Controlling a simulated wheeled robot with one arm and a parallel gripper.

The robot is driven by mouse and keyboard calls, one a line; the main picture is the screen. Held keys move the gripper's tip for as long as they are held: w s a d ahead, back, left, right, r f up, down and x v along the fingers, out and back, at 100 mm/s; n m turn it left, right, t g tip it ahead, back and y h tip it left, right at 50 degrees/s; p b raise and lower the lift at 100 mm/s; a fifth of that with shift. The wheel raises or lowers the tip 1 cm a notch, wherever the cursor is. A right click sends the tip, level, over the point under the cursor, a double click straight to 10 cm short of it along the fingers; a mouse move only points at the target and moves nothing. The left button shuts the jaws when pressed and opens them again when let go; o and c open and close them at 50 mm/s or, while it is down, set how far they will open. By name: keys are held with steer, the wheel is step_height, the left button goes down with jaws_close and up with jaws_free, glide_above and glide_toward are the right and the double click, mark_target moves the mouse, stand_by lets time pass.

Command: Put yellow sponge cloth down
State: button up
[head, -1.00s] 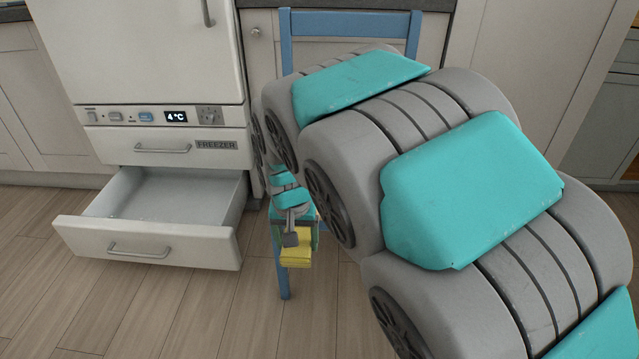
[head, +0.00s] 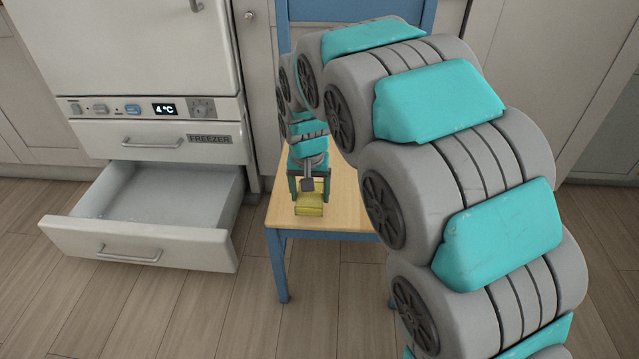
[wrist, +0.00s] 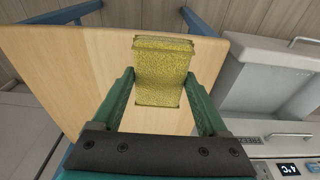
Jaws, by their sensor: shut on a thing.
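The yellow sponge cloth (head: 310,205) is held between the green fingers of my gripper (head: 309,194). In the wrist view the cloth (wrist: 162,68) fills the space between the two fingers of the gripper (wrist: 161,78), with its far end sticking out past the fingertips. The cloth is over the front left part of a blue chair's wooden seat (head: 345,207). The seat also shows beneath it in the wrist view (wrist: 80,72). I cannot tell whether the cloth touches the seat.
An open, seemingly empty freezer drawer (head: 140,240) juts out left of the chair, below the fridge (head: 130,50). The chair's blue backrest (head: 330,12) rises behind my arm. Bare seat lies right of the cloth. Wooden floor (head: 200,310) is clear in front.

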mark_target(320, 186)
steer(key=w, duration=0.2)
steer(key=w+d, duration=0.1)
steer(key=w, duration=0.1)
steer(key=w+d, duration=0.1)
steer(key=w, duration=0.2)
steer(key=shift+f, duration=0.35)
steer(key=shift+f+p, duration=0.4)
steer(key=shift+f, duration=1.35)
steer(key=shift+f, duration=0.1)
steer(key=o, duration=1.1)
steer(key=r, duration=0.4)
steer(key=s+r, duration=0.1)
steer(key=r, duration=0.3)
steer(key=s+r, duration=0.1)
steer(key=r, duration=0.3)
steer(key=shift+a+r+b, duration=0.1)
steer(key=shift+b, duration=0.2)
